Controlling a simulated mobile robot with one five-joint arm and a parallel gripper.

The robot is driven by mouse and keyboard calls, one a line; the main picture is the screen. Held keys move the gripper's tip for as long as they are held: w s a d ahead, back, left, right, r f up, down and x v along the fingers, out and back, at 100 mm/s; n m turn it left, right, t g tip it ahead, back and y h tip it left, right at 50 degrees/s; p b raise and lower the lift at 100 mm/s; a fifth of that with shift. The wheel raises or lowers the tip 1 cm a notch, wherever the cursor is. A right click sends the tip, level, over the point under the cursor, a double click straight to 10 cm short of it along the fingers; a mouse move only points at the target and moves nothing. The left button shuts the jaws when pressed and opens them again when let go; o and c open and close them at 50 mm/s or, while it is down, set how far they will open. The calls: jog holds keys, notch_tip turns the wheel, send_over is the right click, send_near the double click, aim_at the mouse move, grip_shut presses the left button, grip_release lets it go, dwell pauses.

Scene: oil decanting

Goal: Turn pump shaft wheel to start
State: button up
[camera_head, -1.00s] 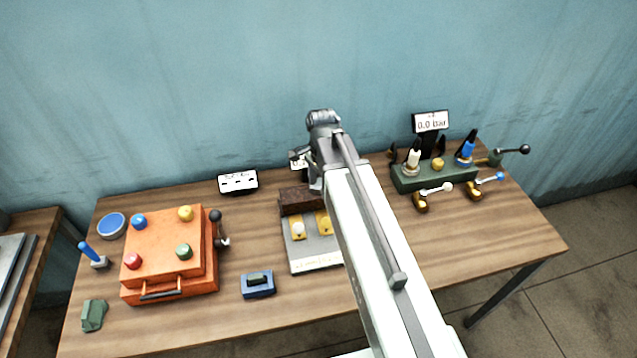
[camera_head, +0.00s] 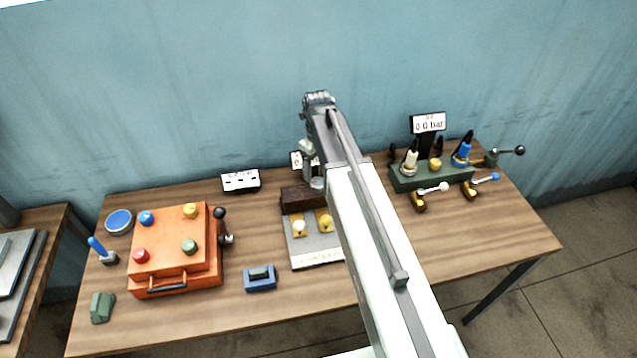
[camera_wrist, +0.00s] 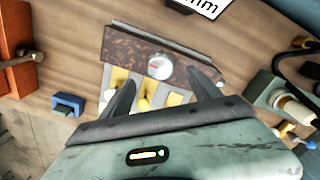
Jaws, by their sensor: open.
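In the wrist view a round silver disc with a small red mark (camera_wrist: 160,66) sits at a brown block (camera_wrist: 135,50); it looks like the pump shaft wheel, though I cannot be sure. In the head view a small silver cylinder (camera_head: 317,183) shows on the brown block (camera_head: 297,199), close beside my arm. My gripper (camera_wrist: 162,92) is open and empty, its two dark fingers pointing toward the block, with the disc between and beyond their tips. No contact shows. In the head view my gripper's fingers are hidden by my arm.
A grey plate (camera_head: 297,252) with yellow pieces lies before the block. An orange box (camera_head: 168,255) with a black-knobbed lever is at left; a green manifold (camera_head: 405,181) with a "0.0 bar" display (camera_head: 428,123) is at right. A small blue block (camera_head: 260,284) sits near the front.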

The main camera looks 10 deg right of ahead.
aim_at(318, 182)
notch_tip(318, 182, down, 7)
jog(key=b, duration=0.6)
jog(key=shift+f, duration=0.1)
jog(key=c, duration=1.4)
